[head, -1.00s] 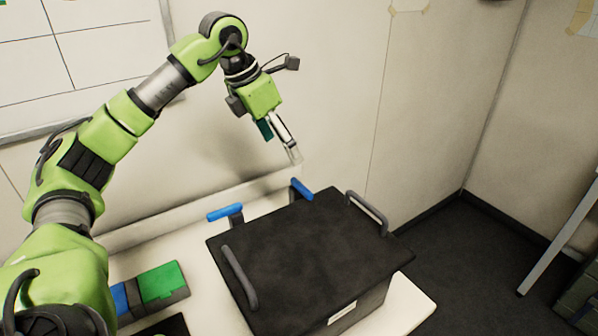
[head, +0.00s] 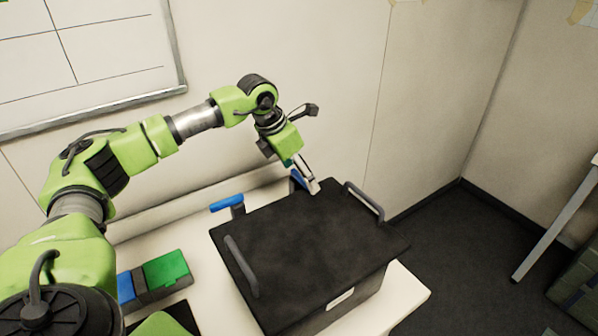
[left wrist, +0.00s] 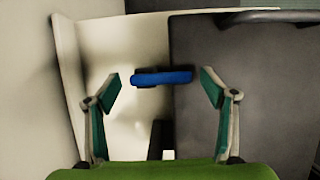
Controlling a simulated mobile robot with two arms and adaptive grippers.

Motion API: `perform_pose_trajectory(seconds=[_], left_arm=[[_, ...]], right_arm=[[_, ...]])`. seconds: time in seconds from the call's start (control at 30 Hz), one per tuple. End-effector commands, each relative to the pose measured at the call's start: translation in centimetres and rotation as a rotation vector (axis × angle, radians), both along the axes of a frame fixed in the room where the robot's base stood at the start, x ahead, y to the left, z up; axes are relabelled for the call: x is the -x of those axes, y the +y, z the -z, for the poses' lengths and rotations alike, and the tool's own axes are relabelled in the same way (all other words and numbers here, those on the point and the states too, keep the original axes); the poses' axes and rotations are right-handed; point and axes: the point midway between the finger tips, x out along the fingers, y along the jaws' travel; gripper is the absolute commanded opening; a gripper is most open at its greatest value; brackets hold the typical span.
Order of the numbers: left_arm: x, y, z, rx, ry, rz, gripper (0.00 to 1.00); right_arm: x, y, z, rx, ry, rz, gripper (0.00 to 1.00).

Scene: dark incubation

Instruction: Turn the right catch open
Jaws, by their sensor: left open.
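A black box with a dark lid (head: 310,245) and two grey handles stands on the white table. The right catch has a blue lever (head: 296,179) at the box's back edge, partly hidden behind my left gripper (head: 314,187). In the left wrist view, the blue lever (left wrist: 150,79) lies across the lid's edge, between the spread fingers of the left gripper (left wrist: 160,88). The fingers are open, with a gap on both sides of the lever. The left catch (head: 227,203), also blue, is at the same back edge. My right gripper is not in view.
The right lid handle (head: 364,202) is close to the left gripper. A green and blue case (head: 166,268) lies on the table (head: 405,297) to the left of the box. The wall rises behind the table.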

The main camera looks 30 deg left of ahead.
Motion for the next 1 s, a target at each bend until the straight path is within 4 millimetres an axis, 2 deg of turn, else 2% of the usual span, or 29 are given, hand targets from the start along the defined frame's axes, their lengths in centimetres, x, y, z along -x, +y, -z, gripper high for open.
perform_pose_trajectory(seconds=[0.1, 0.13, 0.27, 0.67, 1.0], left_arm=[[0.0, 0.0, 0.0, 0.000, 0.000, 0.000, 0.76], [0.0, 0.0, 0.0, 0.000, 0.000, 0.000, 0.71], [0.0, 0.0, 0.0, 0.000, 0.000, 0.000, 0.38], [-0.1, -0.1, 0.1, 0.001, 0.000, -0.041, 0.38], [-0.6, -0.5, 0.2, 0.001, -0.002, -0.267, 0.38]], right_arm=[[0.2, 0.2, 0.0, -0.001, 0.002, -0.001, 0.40], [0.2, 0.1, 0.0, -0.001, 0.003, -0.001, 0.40], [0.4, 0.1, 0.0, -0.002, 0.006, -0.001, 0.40], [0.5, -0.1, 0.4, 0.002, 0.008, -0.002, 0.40], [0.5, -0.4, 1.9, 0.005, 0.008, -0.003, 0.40]])
